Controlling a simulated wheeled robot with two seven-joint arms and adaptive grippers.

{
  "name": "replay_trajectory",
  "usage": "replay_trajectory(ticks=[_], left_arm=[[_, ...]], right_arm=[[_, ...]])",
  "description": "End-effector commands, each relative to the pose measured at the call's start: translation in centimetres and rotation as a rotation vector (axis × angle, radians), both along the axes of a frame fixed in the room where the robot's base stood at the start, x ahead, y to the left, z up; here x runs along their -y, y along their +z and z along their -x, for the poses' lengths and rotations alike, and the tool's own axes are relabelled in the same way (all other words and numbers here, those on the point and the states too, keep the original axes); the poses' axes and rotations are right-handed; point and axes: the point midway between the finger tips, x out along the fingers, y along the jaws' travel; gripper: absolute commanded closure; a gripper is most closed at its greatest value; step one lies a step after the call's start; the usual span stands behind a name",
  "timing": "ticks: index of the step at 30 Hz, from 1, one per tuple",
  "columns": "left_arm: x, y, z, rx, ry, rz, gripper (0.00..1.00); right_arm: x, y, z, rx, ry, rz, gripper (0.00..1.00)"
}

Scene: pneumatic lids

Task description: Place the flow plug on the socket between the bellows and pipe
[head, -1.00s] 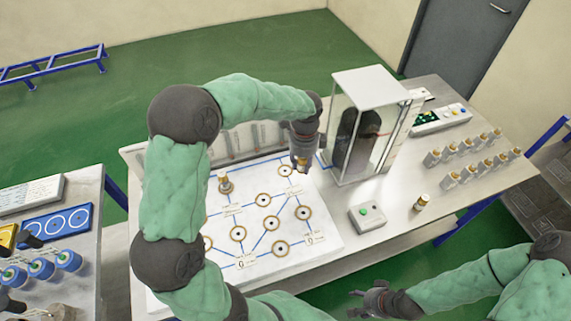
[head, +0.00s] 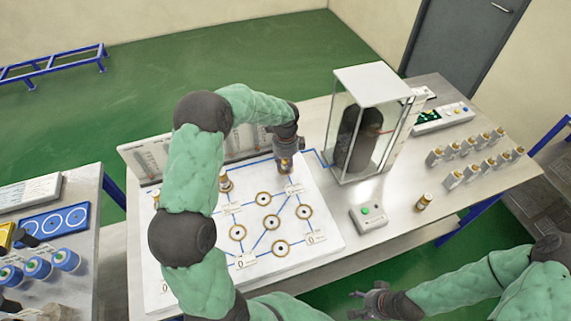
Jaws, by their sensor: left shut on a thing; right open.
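My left gripper (head: 286,169) is shut on a small plug whose gold part (head: 285,161) shows between the fingers. It is over the upper right part of the white board, where it covers a ring socket. I cannot tell whether the plug touches the socket. The dark bellows (head: 358,138) stands in a clear case to the right, and a blue pipe line (head: 319,158) runs from the board towards it. My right gripper (head: 371,299) is open and empty, in front of the table at the lower right.
The white board (head: 322,258) has several open ring sockets joined by blue lines. A gold-capped plug (head: 225,182) stands at its upper left. A grey box with a green button (head: 368,215) and a loose capped cylinder (head: 423,202) are on the right. Several capped cylinders (head: 468,147) stand behind.

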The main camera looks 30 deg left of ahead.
Motion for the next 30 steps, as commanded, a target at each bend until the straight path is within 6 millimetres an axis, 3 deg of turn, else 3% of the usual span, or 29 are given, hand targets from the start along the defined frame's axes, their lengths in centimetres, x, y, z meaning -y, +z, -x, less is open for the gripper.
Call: replay_trajectory(ticks=[12, 13, 15, 25, 30], left_arm=[[0.0, -0.6, -0.1, 0.003, 0.001, 0.000, 1.00], [0.0, -0.6, -0.1, 0.003, 0.001, 0.000, 0.62], [0.0, -0.5, -0.1, 0.003, 0.001, 0.000, 0.44], [0.0, -0.4, -0.1, 0.003, 0.001, 0.000, 0.44], [0.0, 0.9, -0.2, 0.005, 0.001, 0.000, 0.44]], right_arm=[[0.0, -0.2, 0.0, 0.000, 0.000, 0.000, 0.45], [0.0, -0.2, 0.0, 0.000, 0.000, 0.000, 0.45], [0.0, -0.2, 0.0, 0.000, 0.000, 0.000, 0.45], [0.0, -0.1, 0.0, 0.000, 0.000, 0.000, 0.45], [0.0, 0.2, 0.0, 0.000, 0.000, 0.000, 0.45]])
